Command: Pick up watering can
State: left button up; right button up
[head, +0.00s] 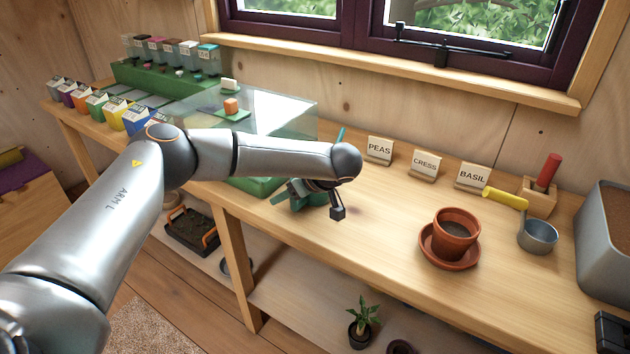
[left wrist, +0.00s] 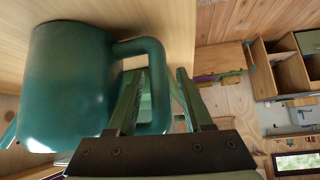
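The teal watering can (left wrist: 65,90) fills the left of the left wrist view, with its looped handle (left wrist: 158,90) toward the middle. My left gripper (left wrist: 155,90) is open, with one finger inside the loop and the other outside, so the handle's outer bar lies between them. I cannot tell whether either finger touches it. In the head view my left forearm mostly hides the can; a thin teal piece (head: 341,135) shows above my left gripper (head: 318,200). A black part at the bottom right edge may be my right gripper (head: 612,332); its fingers are not clear.
A terracotta pot (head: 456,230) on a saucer, a metal scoop (head: 538,237) and a grey bin (head: 603,230) stand to the right. Name cards (head: 425,164) line the back. A clear cover (head: 285,115) stands behind my left arm. The bench before the pot is clear.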

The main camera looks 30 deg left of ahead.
pick_arm(q)
grip_shut()
dwell(1.1)
jog(key=shift+r, duration=0.1)
